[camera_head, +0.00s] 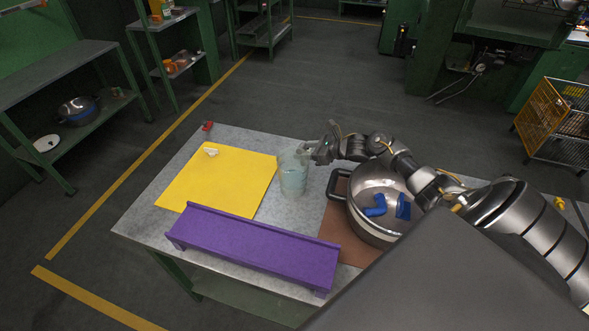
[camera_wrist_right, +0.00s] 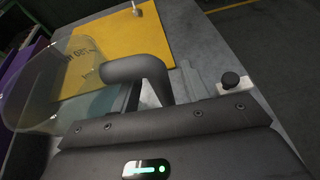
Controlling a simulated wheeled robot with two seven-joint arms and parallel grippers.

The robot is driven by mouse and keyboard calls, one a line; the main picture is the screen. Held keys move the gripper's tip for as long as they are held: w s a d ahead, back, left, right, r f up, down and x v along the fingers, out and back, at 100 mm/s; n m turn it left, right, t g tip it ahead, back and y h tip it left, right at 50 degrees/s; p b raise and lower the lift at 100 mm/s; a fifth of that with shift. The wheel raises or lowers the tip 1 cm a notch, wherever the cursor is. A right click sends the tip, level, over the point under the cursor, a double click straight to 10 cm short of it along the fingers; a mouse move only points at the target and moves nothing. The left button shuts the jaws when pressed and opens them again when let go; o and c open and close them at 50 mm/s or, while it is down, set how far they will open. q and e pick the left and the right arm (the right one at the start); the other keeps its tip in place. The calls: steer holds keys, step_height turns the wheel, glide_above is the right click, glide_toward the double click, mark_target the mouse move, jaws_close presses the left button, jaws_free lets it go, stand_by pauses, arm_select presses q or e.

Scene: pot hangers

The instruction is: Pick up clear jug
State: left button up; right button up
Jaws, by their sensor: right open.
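The clear jug (camera_head: 293,177) stands upright on the metal table, between the yellow sheet and the pot. It also shows, see-through with dark print, at the left of the right wrist view (camera_wrist_right: 50,85). My right gripper (camera_head: 308,152) is open beside the jug's upper right side. My left gripper is not in view.
A steel pot (camera_head: 357,205) with blue pieces inside stands on a brown board, under my right arm. A purple rack (camera_head: 255,245) lies along the front edge. A yellow sheet (camera_head: 220,185) and a small red item (camera_head: 207,126) are at the left. Bare table (camera_head: 250,136) shows behind.

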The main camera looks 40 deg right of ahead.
steer(key=shift+c, duration=0.2)
jaws_close()
steer(key=shift+r, duration=0.1)
